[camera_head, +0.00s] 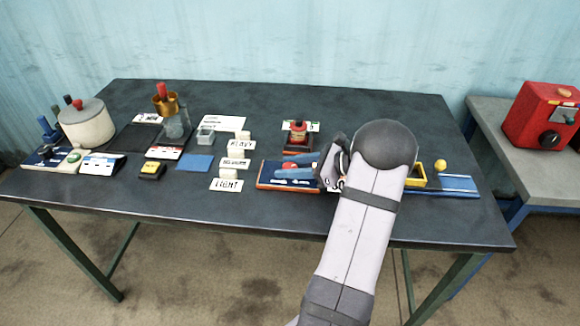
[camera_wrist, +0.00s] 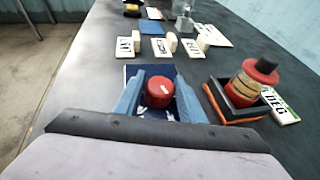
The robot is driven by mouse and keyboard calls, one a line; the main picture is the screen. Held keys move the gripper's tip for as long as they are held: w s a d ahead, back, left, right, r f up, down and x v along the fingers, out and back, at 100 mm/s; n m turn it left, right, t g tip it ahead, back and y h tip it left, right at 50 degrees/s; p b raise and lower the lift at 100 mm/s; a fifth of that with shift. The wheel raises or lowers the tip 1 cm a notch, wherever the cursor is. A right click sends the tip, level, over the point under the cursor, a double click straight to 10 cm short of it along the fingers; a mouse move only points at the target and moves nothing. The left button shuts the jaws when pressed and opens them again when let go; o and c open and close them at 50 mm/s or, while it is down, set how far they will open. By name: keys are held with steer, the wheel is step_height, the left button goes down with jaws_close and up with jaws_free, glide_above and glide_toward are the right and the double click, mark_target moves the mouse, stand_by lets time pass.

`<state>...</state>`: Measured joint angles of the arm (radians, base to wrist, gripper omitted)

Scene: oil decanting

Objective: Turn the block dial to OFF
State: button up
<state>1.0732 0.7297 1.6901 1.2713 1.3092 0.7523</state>
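A round red knob (camera_wrist: 159,91) with a white mark on its top sits on a dark blue board (camera_wrist: 153,72). I take it to be the block dial. In the head view the board (camera_head: 275,183) lies at the table's front middle, and the red knob (camera_head: 288,165) is partly hidden by my fingers. My gripper's blue fingers (camera_wrist: 159,78) stand on either side of the knob, close to its sides. I cannot tell whether they press on it. The OFF marking cannot be read.
A red-topped jar (camera_wrist: 254,80) in a dark tray stands just behind the board. White blocks with labels (camera_head: 236,163) lie to the left. A yellow box and ball (camera_head: 440,165) are right of my arm. A red box with a black dial (camera_head: 546,116) stands on a side table.

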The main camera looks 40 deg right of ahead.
steer(key=c, duration=0.5)
steer(key=shift+n+g+y+p, duration=0.35)
steer(key=shift+n+g+y, duration=0.05)
steer(key=shift+n, duration=0.1)
steer(key=n+g+y+p, duration=0.1)
steer(key=n+g+y, duration=0.1)
steer(key=n, duration=0.1)
steer(key=shift+y, duration=0.4)
steer(key=shift+f+n+g+y, duration=0.1)
steer(key=shift+n+g+y, duration=0.5)
steer(key=shift+n+g, duration=0.5)
steer(key=shift+n+g+y, duration=0.4)
steer(key=shift+n+g, duration=0.5)
steer(key=shift+g, duration=0.2)
steer(key=o, duration=1.1)
steer(key=shift+c, duration=0.2)
